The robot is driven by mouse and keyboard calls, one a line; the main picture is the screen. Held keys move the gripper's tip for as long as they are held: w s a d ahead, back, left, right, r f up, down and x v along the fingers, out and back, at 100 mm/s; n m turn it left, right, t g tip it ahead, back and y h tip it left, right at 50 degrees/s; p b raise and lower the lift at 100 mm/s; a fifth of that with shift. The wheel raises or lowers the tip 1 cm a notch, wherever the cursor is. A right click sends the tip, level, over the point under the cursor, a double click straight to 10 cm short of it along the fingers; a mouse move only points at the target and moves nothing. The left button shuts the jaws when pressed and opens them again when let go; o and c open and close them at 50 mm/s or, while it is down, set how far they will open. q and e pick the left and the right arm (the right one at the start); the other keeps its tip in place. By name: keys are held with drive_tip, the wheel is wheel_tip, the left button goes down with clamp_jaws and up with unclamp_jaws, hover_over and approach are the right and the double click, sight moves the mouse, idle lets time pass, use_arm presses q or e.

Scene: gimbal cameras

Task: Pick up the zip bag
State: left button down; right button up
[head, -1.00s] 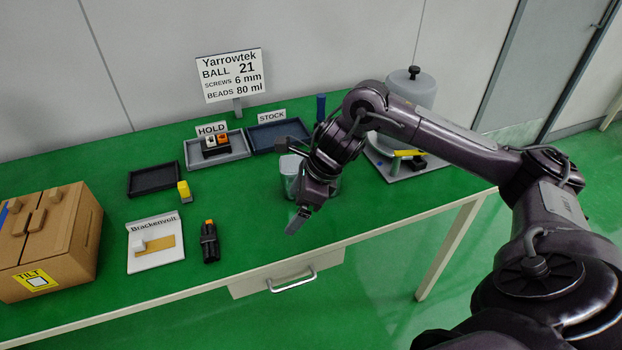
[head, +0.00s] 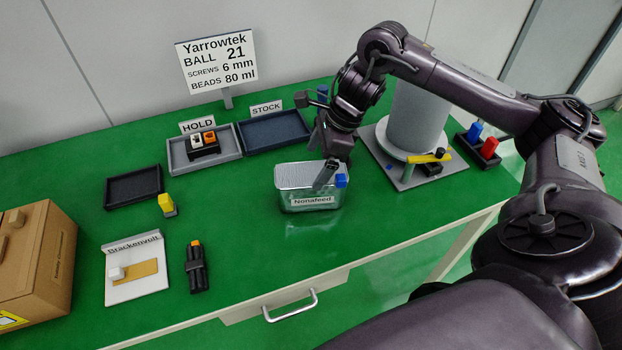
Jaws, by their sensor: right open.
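What looks like the zip bag (head: 310,200) stands on the green table near the middle. It is a clear, box-shaped pouch labelled "Nonafeed", with a pale ribbed top and a blue tab at its top right corner. My right gripper (head: 326,176) points down at the right part of the bag's top, with its fingers in front of or over the top edge. It is open; I cannot tell whether a finger touches the bag. The gripper hides part of the bag's upper right. My left gripper is out of view.
A grey HOLD tray (head: 177,160) and dark STOCK tray (head: 243,143) lie behind. A grey cylinder on a plate (head: 402,181) stands right of the bag. A black tool (head: 196,270), yellow-topped piece (head: 167,205) and cardboard box (head: 40,262) are left. Table around the bag's front is clear.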

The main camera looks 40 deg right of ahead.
sight(308, 179)
drive_tip(key=f, duration=0.1)
drive_tip(key=a+f+p, duration=0.1)
drive_tip(key=shift+s+a+f, duration=0.2)
drive_tip(key=shift+a+f, duration=0.1)
drive_tip(key=shift+f, duration=0.05)
drive_tip(key=x, duration=0.2)
drive_tip(key=shift+w+f+p, duration=0.1)
drive_tip(key=shift+f+p, duration=0.2)
drive_tip(key=shift+w+f, duration=0.1)
drive_tip(key=shift+f, duration=0.2)
drive_tip(key=c, duration=0.7)
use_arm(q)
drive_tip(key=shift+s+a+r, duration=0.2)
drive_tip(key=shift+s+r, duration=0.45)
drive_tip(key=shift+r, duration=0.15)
use_arm(e)
drive_tip(key=c, duration=0.4)
